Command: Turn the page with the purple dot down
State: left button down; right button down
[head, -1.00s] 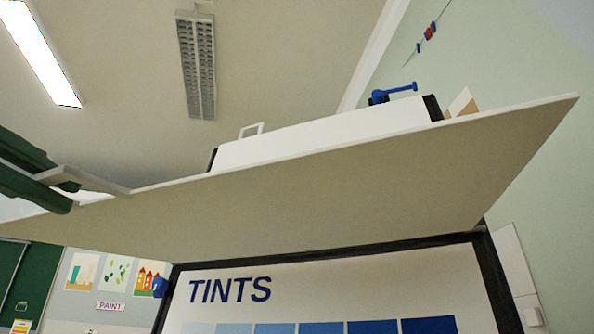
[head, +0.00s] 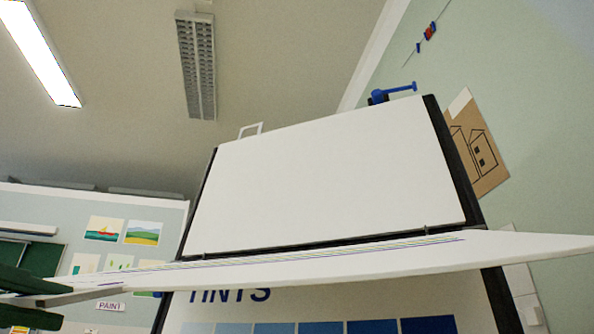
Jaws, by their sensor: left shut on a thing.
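A white page (head: 400,264) sticks out from the flip chart toward me, seen nearly edge-on. Thin coloured lines run along its upper face. I see no purple dot. My left gripper (head: 108,289) is shut on the page's near left edge. Above the page is the white upper panel (head: 325,185) in its dark frame. Below hangs a page with "TINTS" (head: 230,296) and blue squares, its top partly covered by the held page. My right gripper is not in view.
A blue clamp-like piece (head: 378,97) is at the chart's top right. A brown house drawing (head: 477,150) shows behind it at the right. Pictures (head: 104,229) and a green board (head: 40,260) are on the back wall at the left. The space above the page looks clear.

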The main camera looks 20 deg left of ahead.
pick_arm(q)
jog(key=shift+d+f, duration=0.1)
jog(key=shift+f, duration=0.1)
jog(key=w+f, duration=0.4)
jog(key=f, duration=0.4)
jog(key=shift+f, duration=0.25)
dwell(0.4)
